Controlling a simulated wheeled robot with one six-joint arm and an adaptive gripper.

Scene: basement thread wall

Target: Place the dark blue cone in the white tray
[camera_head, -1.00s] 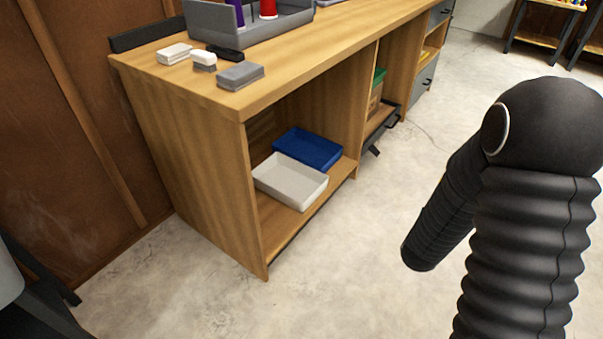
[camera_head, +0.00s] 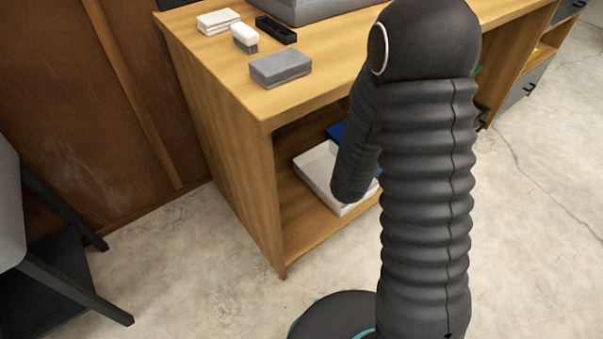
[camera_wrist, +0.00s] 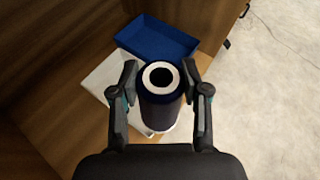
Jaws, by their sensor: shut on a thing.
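In the wrist view my gripper (camera_wrist: 160,90) is shut on the dark blue cone (camera_wrist: 160,112), its fingers on either side. The cone's white top ring with a dark hole faces the camera. The white tray (camera_wrist: 100,80) shows behind and below the cone, which hides much of it. I cannot tell the height of the cone above it. In the head view the white tray (camera_head: 316,168) lies on the low shelf of the wooden bench, partly covered by my arm. My gripper and the cone are not visible there.
A blue tray (camera_wrist: 160,42) lies beside the white one on the shelf (camera_head: 300,218). The wooden bench top (camera_head: 225,75) is above, with a grey block (camera_head: 280,68) near its edge. A dark-legged stand (camera_head: 60,285) is at left. Concrete floor (camera_head: 220,245) lies open in front.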

